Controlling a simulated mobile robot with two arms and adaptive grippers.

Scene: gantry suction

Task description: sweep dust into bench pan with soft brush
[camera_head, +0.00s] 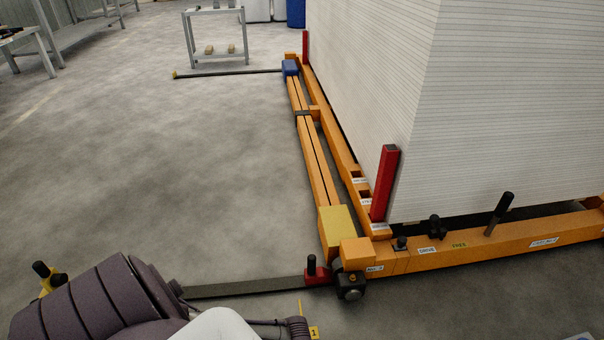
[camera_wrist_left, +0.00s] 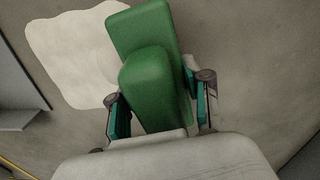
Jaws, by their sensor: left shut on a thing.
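In the left wrist view my left gripper (camera_wrist_left: 160,106) is shut on a green, rounded, block-shaped thing (camera_wrist_left: 143,30), which looks like the brush. One teal-padded finger is on each side of it. Its bristles do not show. Beyond it a pale, irregular patch (camera_wrist_left: 68,55), which looks like dust, lies on the grey surface. The green thing overlaps the patch's right side in the picture; I cannot tell whether they touch. I cannot make out the bench pan in either view. My right gripper is not in view.
In the head view an orange frame (camera_head: 316,165) with red posts (camera_head: 384,183) stands around a tall white stack (camera_head: 470,110). A dark bar (camera_head: 245,288) runs low across the floor. A grey table (camera_head: 215,12) stands at the back. The floor at left centre is clear.

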